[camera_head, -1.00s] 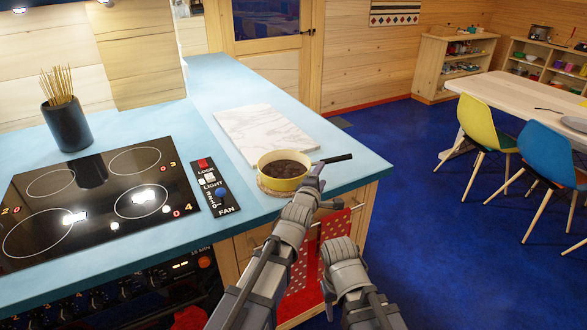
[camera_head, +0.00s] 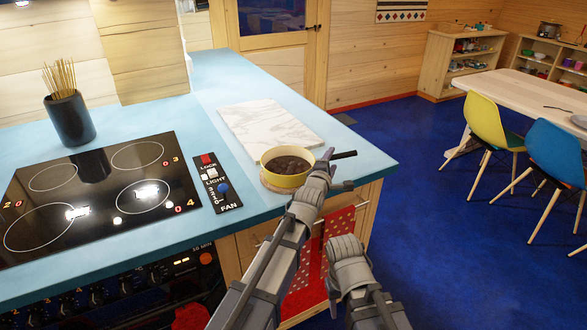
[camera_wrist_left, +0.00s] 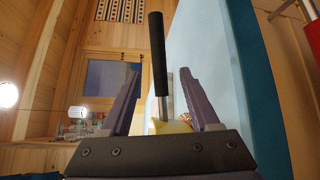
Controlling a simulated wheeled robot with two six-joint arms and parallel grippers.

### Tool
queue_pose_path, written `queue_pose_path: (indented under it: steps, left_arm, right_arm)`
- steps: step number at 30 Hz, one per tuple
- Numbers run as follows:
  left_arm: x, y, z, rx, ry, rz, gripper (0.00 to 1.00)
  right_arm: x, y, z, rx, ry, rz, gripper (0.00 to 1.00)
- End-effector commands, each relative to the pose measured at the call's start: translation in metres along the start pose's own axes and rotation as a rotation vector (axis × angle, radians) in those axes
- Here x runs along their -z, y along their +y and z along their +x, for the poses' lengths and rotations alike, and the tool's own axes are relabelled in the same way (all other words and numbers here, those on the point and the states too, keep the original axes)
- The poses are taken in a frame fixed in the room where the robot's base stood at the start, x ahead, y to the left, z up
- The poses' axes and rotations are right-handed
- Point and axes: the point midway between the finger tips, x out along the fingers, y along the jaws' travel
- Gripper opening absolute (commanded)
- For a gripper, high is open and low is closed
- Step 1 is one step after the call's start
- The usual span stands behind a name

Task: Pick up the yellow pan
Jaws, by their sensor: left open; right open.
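The yellow pan (camera_head: 283,182), with dark contents, sits upright on a round wooden mat (camera_head: 272,188) near the counter's right edge. Its black handle (camera_head: 345,154) points right, towards the edge. My left gripper (camera_head: 328,166) is open beside the handle, just right of the pan. In the left wrist view, the handle (camera_wrist_left: 158,60) stands between the spread fingers (camera_wrist_left: 160,96), with part of the pan's yellow body low behind them. I cannot tell whether a finger touches it. My right gripper (camera_head: 347,252) is lower, in front of the counter, away from the pan; its fingertips are hard to make out.
A marble board (camera_head: 265,125) lies behind the pan. A black hob (camera_head: 95,190) and a control panel (camera_head: 217,185) are to its left. A dark pot of sticks (camera_head: 70,118) stands at the back left. Blue floor (camera_head: 430,230) is open to the right.

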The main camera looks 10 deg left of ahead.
Motion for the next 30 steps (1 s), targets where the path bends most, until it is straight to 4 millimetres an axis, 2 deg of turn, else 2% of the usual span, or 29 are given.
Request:
queue_pose_path:
  steps: [1, 4, 12, 27, 30]
  left_arm:
    - [0.001, -0.002, 0.013, 0.000, 0.000, -0.001, 0.62]
    - [0.001, -0.001, 0.025, 0.000, 0.000, -0.001, 0.62]
    - [0.000, 0.000, 0.026, 0.000, 0.000, 0.000, 0.61]
    - [0.000, -0.001, 0.026, 0.000, 0.000, 0.000, 0.04]
    - [0.000, -0.001, 0.026, 0.000, 0.000, 0.000, 0.00]
  right_arm:
    - [0.000, 0.000, 0.003, 0.000, 0.000, 0.000, 0.50]
    - [0.000, 0.000, 0.004, 0.000, 0.000, 0.000, 0.50]
    - [0.000, 0.000, 0.003, 0.000, 0.000, 0.000, 0.50]
    - [0.000, 0.000, 0.003, 0.000, 0.000, 0.000, 0.50]
    - [0.000, 0.000, 0.003, 0.000, 0.000, 0.000, 0.50]
